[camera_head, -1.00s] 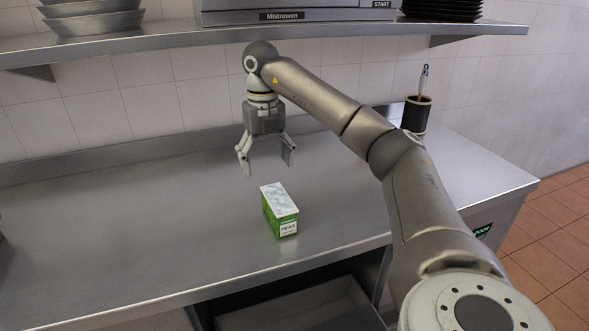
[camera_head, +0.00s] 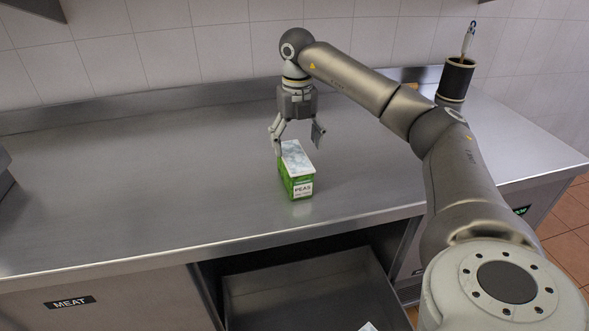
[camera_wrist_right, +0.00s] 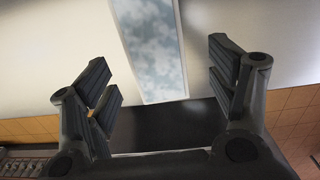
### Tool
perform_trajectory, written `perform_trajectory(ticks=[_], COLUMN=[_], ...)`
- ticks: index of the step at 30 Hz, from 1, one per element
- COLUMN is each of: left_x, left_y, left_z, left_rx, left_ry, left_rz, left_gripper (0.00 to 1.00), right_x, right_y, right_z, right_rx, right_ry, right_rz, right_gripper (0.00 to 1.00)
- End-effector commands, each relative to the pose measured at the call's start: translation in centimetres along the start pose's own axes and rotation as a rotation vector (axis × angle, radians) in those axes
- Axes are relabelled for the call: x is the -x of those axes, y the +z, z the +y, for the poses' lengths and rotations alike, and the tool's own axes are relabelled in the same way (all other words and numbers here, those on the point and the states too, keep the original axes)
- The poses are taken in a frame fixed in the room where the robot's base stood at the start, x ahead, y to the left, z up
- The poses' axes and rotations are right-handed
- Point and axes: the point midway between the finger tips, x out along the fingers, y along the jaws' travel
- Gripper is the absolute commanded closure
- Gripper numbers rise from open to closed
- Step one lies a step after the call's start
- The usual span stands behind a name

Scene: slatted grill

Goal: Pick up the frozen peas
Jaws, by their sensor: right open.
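The frozen peas are a green box with a pale, cloudy top and a white PEAS label (camera_head: 301,188). The box stands on the steel counter (camera_head: 170,190). My right gripper (camera_head: 297,146) is open and points down at the far end of the box, with a finger to either side in the head view. I cannot tell whether a finger touches it. In the right wrist view the pale box top (camera_wrist_right: 152,45) lies between and beyond the open fingers of the gripper (camera_wrist_right: 163,92). My left gripper is not in view.
A dark utensil holder (camera_head: 455,80) with a brush-like handle stands at the back right. An open drawer (camera_head: 300,295) lies below the counter's front edge, beside a front marked MEAT (camera_head: 70,302). A tiled wall closes the back. The counter left of the box is clear.

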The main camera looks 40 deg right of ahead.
Motion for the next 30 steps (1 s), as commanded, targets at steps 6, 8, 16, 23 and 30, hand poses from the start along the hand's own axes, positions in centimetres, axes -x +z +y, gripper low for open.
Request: perform_trajectory(ticks=[6,8,16,23,30], left_x=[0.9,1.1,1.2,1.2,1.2], left_y=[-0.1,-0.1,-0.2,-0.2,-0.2], left_z=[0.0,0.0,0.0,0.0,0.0], left_rx=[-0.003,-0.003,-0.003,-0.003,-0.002], left_ry=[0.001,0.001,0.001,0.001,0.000], left_rz=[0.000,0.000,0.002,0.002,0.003], left_gripper=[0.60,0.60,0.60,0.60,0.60], right_x=[-2.5,-3.4,-5.3,-5.3,-5.3], right_y=[0.4,0.6,0.6,0.6,0.6], right_z=[0.4,0.5,0.5,0.5,0.5], right_rx=[-0.001,0.000,-0.001,-0.001,-0.001], right_ry=[-0.002,-0.002,0.000,0.000,-0.001], right_rz=[0.005,0.005,0.000,0.000,0.000], right_gripper=[0.21,0.21,0.21,0.33,0.64])
